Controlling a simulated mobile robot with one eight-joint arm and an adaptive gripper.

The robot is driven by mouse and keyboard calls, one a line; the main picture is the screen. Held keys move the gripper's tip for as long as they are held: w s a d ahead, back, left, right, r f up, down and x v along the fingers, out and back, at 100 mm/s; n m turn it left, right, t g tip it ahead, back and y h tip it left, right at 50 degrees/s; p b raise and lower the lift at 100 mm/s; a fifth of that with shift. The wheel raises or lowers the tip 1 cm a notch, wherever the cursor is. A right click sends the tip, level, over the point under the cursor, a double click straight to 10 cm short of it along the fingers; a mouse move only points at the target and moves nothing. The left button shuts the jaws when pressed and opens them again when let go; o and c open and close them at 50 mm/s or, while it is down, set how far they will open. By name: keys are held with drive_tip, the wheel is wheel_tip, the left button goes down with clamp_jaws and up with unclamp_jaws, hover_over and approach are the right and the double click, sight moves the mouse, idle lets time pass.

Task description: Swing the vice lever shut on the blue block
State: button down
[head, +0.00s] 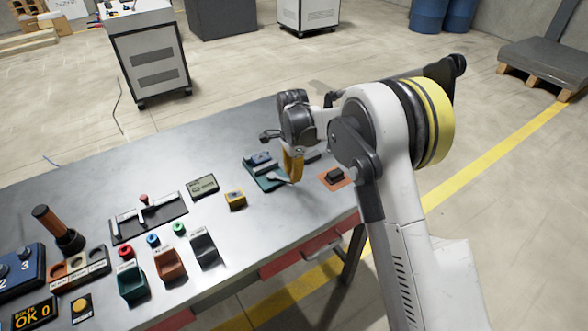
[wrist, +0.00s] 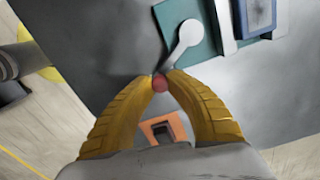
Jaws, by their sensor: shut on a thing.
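The vice has a teal base (head: 268,182) and stands near the right end of the bench. The blue block (head: 260,158) sits on it between grey jaws; it also shows in the wrist view (wrist: 259,14), at the top right edge. The vice's pale grey lever (wrist: 184,44) runs from its round pivot down to a red ball knob (wrist: 160,83). My gripper (wrist: 161,79) has its yellow fingers shut on that knob. In the head view my gripper (head: 293,178) is low at the right side of the vice and hides the knob.
An orange pad with a dark block (head: 335,175) lies just right of my gripper, near the bench edge. Bare bench lies behind the vice.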

drive_tip(key=shift+s+a+m, duration=0.3)
drive_tip(key=shift+s+m, duration=0.2)
drive_tip(key=shift+m, duration=0.35)
drive_tip(key=shift+s+a+m, duration=0.3)
drive_tip(key=shift+s+m, duration=0.2)
drive_tip(key=shift+m, duration=0.35)
drive_tip(key=c, duration=1.3)
unclamp_jaws()
drive_tip(key=shift+o, duration=0.2)
wheel_tip(320, 180, up, 12)
